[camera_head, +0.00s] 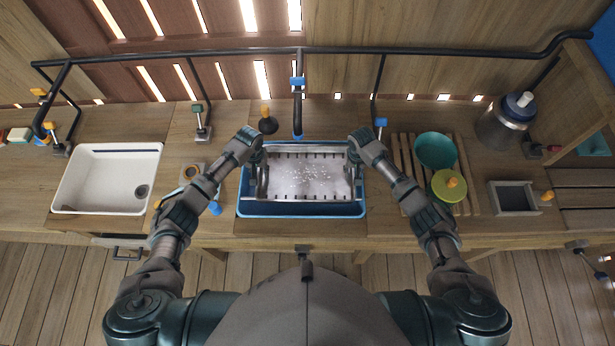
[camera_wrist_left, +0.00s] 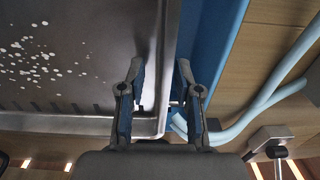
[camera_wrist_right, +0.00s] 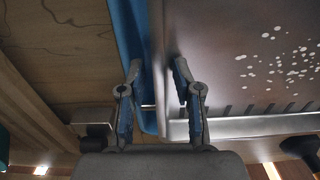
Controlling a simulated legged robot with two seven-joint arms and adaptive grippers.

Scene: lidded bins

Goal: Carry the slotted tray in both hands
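The slotted tray (camera_head: 308,187) is grey metal with slots along its edges and pale specks on its floor. It sits over a blue basin (camera_head: 300,209); I cannot tell if it rests there. My left gripper (camera_head: 257,172) is at the tray's left end. In the left wrist view its fingers (camera_wrist_left: 160,75) are spread, one on each side of the tray (camera_wrist_left: 75,70) wall, with gaps showing. My right gripper (camera_head: 354,166) is at the right end. In the right wrist view its fingers (camera_wrist_right: 157,75) are likewise spread either side of the tray (camera_wrist_right: 225,60) wall.
A white sink (camera_head: 105,180) is at left. A slatted rack with a teal bowl (camera_head: 435,150) and a green-yellow pot (camera_head: 449,186) is at right. A dark pipe (camera_head: 330,50) runs behind, with a blue-tipped spout (camera_head: 297,120) just behind the tray.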

